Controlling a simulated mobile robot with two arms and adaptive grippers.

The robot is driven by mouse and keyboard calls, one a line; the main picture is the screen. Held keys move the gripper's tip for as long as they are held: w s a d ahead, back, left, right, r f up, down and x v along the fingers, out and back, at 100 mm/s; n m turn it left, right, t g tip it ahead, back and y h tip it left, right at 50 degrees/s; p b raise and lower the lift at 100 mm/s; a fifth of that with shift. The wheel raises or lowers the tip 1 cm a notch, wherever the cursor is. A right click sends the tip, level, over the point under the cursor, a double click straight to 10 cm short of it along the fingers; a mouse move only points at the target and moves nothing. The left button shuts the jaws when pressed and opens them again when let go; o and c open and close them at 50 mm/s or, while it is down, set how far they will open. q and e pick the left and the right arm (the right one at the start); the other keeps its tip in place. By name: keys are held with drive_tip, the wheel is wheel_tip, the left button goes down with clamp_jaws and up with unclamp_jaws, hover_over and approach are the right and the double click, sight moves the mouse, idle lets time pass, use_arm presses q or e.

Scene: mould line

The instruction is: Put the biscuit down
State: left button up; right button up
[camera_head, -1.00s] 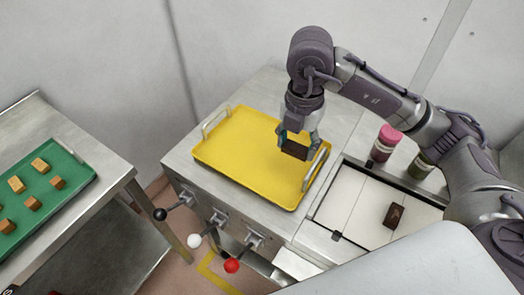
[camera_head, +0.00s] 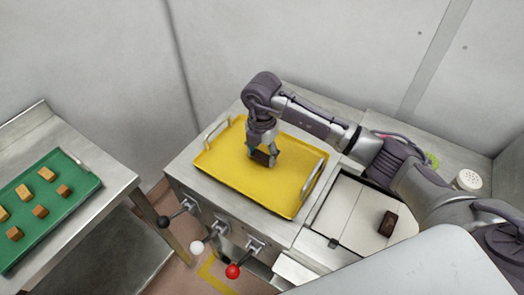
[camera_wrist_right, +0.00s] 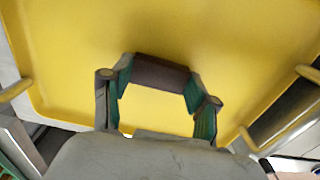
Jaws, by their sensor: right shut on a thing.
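My right gripper (camera_head: 263,155) is over the middle of the yellow tray (camera_head: 225,175). It is shut on a dark brown biscuit (camera_head: 261,158). In the right wrist view the biscuit (camera_wrist_right: 161,73) sits between the two green-padded fingertips (camera_wrist_right: 158,85), with the yellow tray floor behind it. The biscuit is low over the tray; I cannot tell whether it touches it. Nothing else lies on the visible part of the tray. Another dark brown biscuit (camera_head: 388,223) lies on the pale panels at the right. My left gripper does not show.
The yellow tray has raised handles at both ends. A green tray (camera_head: 60,215) with several light and brown biscuits stands on the left table. Levers with black, white and red (camera_head: 232,271) knobs stick out from the front. A white-topped shaker (camera_head: 468,180) stands at the right.

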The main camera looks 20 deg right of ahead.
drive_tip(key=shift+f, duration=0.25)
drive_tip(key=shift+f, duration=0.1)
drive_tip(key=shift+f, duration=0.15)
drive_tip(key=o, duration=0.8)
drive_tip(key=shift+c, duration=0.2)
drive_tip(key=shift+r, duration=0.2)
